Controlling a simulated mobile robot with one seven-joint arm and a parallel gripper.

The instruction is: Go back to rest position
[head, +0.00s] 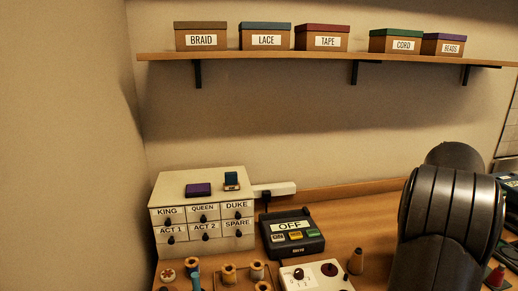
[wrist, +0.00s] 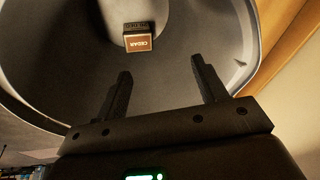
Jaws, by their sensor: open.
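My gripper (wrist: 161,72) shows in the wrist view with its two dark fingers spread apart and nothing between them. Beyond the fingertips is a large round grey container (wrist: 195,85), seen into its inside. In the head view my dark arm fills the lower right, and my gripper is out of sight there.
A white drawer cabinet (head: 196,188) stands at the table's left, with a purple block (head: 198,190) and a teal-topped item (head: 232,181) on top. A black device reading OFF (head: 291,235) sits beside it. Spools, a white switch box (head: 315,277) and cones crowd the front. A shelf (head: 290,58) holds labelled boxes.

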